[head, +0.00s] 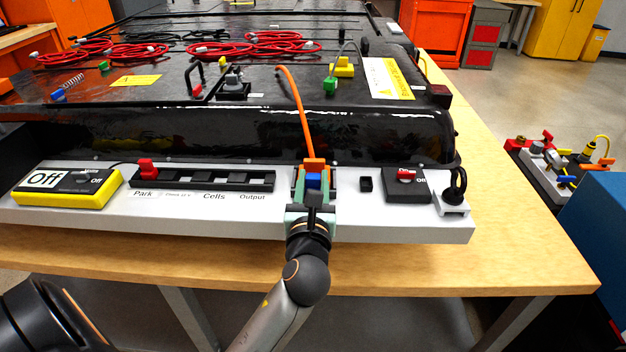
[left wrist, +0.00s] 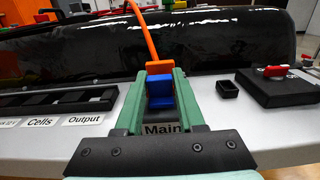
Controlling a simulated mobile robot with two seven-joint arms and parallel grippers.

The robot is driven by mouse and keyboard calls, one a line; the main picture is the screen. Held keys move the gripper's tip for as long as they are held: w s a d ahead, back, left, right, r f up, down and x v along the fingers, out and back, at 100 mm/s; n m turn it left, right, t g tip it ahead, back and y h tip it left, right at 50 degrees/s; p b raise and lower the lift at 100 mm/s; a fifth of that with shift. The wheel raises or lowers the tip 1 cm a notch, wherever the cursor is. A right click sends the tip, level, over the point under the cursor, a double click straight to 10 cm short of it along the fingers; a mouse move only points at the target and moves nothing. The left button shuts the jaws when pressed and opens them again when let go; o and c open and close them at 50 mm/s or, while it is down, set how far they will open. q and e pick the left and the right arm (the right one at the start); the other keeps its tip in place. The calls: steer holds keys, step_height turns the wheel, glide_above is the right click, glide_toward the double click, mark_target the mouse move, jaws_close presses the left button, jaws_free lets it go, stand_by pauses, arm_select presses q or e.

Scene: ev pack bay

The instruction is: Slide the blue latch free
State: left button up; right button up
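The blue latch (head: 313,181) is a small blue block on the white front ledge, just below the orange plug (head: 314,164) with its orange cable. It also shows in the left wrist view (left wrist: 160,90), above a label reading "Main". My left gripper (head: 313,184) has its green fingers on either side of the latch, the tips reaching the orange plug. The fingers lie very close to the latch sides; whether they press on it I cannot tell. My right gripper is not in view.
Left on the ledge are a yellow-edged "Off" box (head: 66,187) and a black slotted strip (head: 215,180) with a red slider. To the right are a small black socket (head: 366,185), a red-switch block (head: 407,185) and a black padlock-like part (head: 456,187). The black pack (head: 390,135) rises behind.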

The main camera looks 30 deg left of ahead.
arm_select(q)
jaws_close()
stand_by(1.0)
